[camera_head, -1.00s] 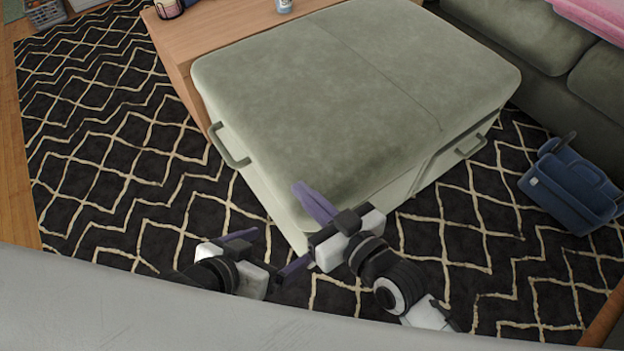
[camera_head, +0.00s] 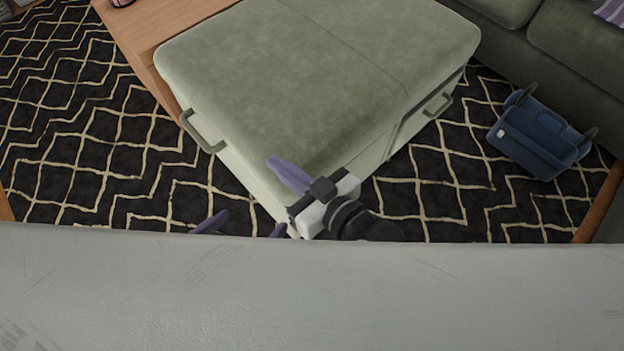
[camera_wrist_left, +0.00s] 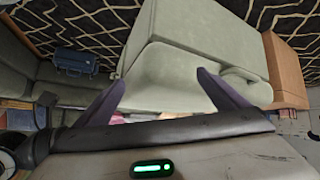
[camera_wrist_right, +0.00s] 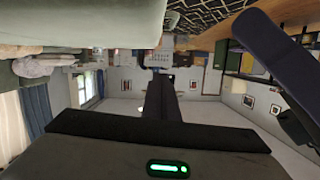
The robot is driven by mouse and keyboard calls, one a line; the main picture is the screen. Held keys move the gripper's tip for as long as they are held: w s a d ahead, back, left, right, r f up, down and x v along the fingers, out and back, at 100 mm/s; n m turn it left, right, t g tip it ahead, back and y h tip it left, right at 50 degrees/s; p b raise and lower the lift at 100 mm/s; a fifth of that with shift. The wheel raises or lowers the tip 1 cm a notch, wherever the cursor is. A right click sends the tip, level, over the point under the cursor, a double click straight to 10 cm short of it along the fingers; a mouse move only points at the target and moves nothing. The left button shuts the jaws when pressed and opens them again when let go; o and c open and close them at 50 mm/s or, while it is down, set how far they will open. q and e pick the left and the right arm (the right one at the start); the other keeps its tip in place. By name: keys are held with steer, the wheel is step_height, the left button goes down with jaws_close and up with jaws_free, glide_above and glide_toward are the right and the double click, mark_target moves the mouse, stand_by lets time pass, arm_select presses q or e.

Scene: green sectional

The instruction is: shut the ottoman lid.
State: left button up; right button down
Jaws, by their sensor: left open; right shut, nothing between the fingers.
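The grey-green ottoman (camera_head: 247,174) stands on the patterned rug, and its padded lid (camera_head: 310,80) lies over it. A slanting dark line runs between lid and box on the right side; I cannot tell whether the lid is fully down. My right gripper (camera_head: 287,174) is shut and empty at the lid's near corner; I cannot tell whether it touches. My left gripper (camera_head: 244,227) is low in front of the ottoman, open and empty, mostly hidden by the grey foreground. The left wrist view shows its spread fingers (camera_wrist_left: 163,88) with the ottoman (camera_wrist_left: 200,28) beyond.
A metal handle (camera_head: 203,134) sticks out on the ottoman's left side and another (camera_head: 438,105) on its right. A wooden table (camera_head: 150,25) stands behind. A blue bag (camera_head: 540,137) lies to the right by the green sofa (camera_head: 575,60). The rug at left (camera_head: 80,150) is clear.

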arm_select(q)
steer(key=shift+s+a+r+p, duration=0.15)
steer(key=shift+a+r+p, duration=0.1)
steer(key=shift+r+p, duration=0.25)
steer(key=shift+s+a+r+p, duration=0.1)
steer(key=shift+a+r+p, duration=0.15)
steer(key=shift+r+p, duration=0.25)
arm_select(e)
steer(key=v, duration=1)
steer(key=shift+r, duration=0.45)
arm_select(q)
steer(key=shift+f, duration=0.1)
arm_select(e)
steer(key=shift+a, duration=0.1)
